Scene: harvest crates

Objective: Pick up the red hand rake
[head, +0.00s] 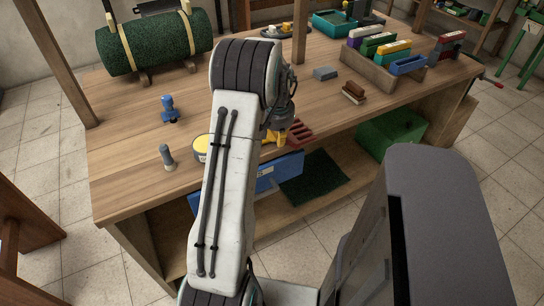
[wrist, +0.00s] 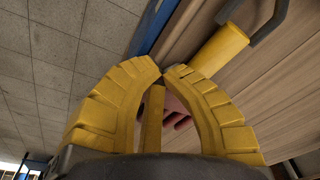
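A red, slotted piece (head: 300,130), which looks like the red hand rake, is at the table's front edge, just right of my gripper (head: 275,137). My arm stands in front of that area. In the wrist view, part of a dull red thing (wrist: 178,120) shows through the gap between my yellow fingers. My gripper (wrist: 162,68) has its fingertips very close together, beside the table edge. I cannot make out whether anything is pinched between them. The rest of the red piece, including any handle, is hidden by the fingers.
A yellow round thing (head: 201,147) and a grey-topped tool (head: 167,157) stand left of my arm. A blue tool (head: 169,108) and a green roll (head: 155,42) are farther back. A wooden crate (head: 378,77) with coloured items is at right. A blue panel (head: 278,174) is below the tabletop.

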